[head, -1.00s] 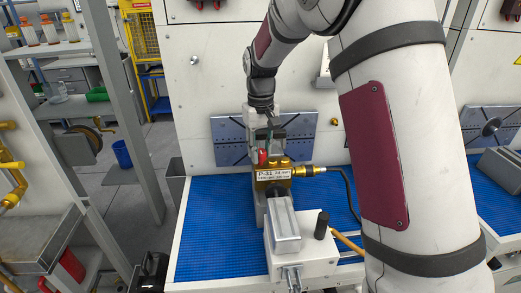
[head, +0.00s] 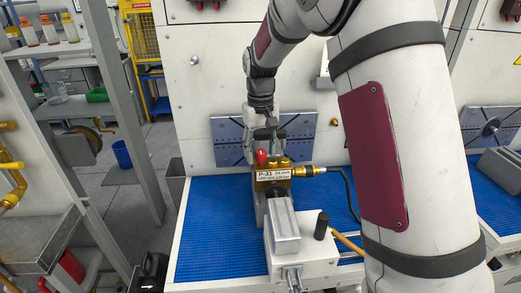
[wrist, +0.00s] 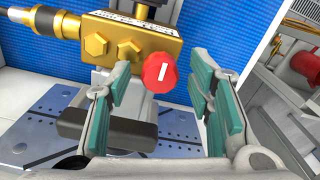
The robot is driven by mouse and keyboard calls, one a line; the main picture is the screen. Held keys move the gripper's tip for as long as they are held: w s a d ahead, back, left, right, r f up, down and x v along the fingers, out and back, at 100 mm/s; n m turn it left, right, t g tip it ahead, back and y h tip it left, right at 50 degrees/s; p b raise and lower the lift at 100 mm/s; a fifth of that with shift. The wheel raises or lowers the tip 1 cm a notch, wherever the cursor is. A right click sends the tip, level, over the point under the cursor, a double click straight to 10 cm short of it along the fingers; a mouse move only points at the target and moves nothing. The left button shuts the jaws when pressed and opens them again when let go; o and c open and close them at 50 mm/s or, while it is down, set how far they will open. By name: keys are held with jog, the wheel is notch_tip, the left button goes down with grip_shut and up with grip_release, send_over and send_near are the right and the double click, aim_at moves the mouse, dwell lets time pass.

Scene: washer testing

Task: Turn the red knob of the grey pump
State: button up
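The grey pump (head: 285,230) stands on the blue mat with a brass block (head: 272,174) labelled P-31 at its far end. The red knob (head: 261,156) sits on this block, below my gripper (head: 270,133) in the head view. In the wrist view, the round red knob (wrist: 160,71) bears a short white mark, tilted slightly from upright. My gripper (wrist: 163,82) is open, its green-padded fingers on either side of the knob.
A brass fitting with a black hose (head: 325,170) leaves the block's right side. A slotted metal plate (head: 230,140) is behind. The blue mat (head: 215,230) is clear at left.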

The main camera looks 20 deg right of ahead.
aim_at(261, 152)
jog(key=shift+r, duration=0.1)
notch_tip(261, 152, up, 12)
dwell(0.5)
jog(key=s+r+t, duration=0.1)
jog(key=s+r, duration=0.2)
jog(key=s, duration=0.6)
jog(key=s+r+t, duration=0.2)
jog(key=s+r, duration=0.1)
jog(key=s, duration=0.5)
jog(key=s+f+t, duration=0.1)
jog(key=s+f, duration=0.1)
jog(key=s, duration=0.5)
jog(key=s+f+t, duration=0.1)
jog(key=s+f, duration=0.1)
jog(key=s, duration=0.5)
jog(key=shift+s+f+m, duration=0.25)
jog(key=shift+f+m, duration=0.1)
jog(key=shift+m, duration=0.05)
